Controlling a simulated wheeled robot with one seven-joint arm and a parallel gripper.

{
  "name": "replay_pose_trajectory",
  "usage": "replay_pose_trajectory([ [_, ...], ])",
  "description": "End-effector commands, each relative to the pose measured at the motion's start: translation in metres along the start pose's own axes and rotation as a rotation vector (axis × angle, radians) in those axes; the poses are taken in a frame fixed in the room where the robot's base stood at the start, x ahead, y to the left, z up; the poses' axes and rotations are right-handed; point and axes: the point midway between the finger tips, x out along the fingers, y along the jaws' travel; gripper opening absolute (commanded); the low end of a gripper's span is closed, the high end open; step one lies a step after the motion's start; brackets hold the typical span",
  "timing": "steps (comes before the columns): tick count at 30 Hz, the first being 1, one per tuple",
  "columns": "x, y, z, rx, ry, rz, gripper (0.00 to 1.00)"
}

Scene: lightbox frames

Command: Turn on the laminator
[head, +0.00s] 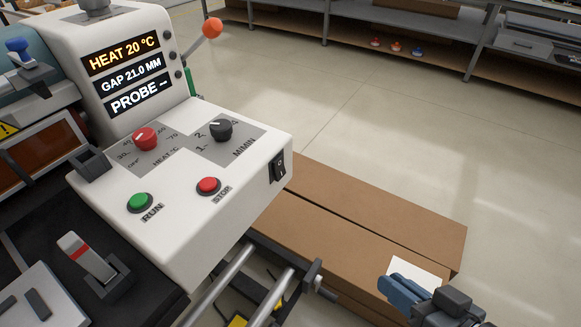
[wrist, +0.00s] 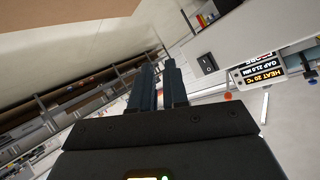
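The laminator's white control console (head: 185,225) fills the left of the head view. Its display (head: 125,68) is lit and reads HEAT 20 °C, GAP 21.0 MM and PROBE --. A red heat knob (head: 145,138), a black M/MIN knob (head: 220,130), a green RUN button (head: 140,203) and a red STOP button (head: 208,186) sit on its top. A black rocker switch (head: 279,168) is on its right side face. It also shows in the wrist view (wrist: 207,64). My gripper (head: 402,290) is low and right of the console, apart from it. Its fingers (wrist: 160,75) are empty with a narrow gap.
Brown cardboard boxes (head: 365,215) lie beside the console, near my gripper. Metal rails (head: 240,285) run below the console. A lever with an orange ball (head: 212,28) stands behind it. A grey lever (head: 90,258) is at lower left. Open floor (head: 380,110) lies beyond, with shelving behind.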

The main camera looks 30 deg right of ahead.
Motion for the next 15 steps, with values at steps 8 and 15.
replay_pose_trajectory([
  [8,0.05,-0.004,-0.038,0.25,-0.108,0.022,0.0],
  [15,0.079,-0.017,-0.075,0.459,-0.219,0.033,0.0],
])
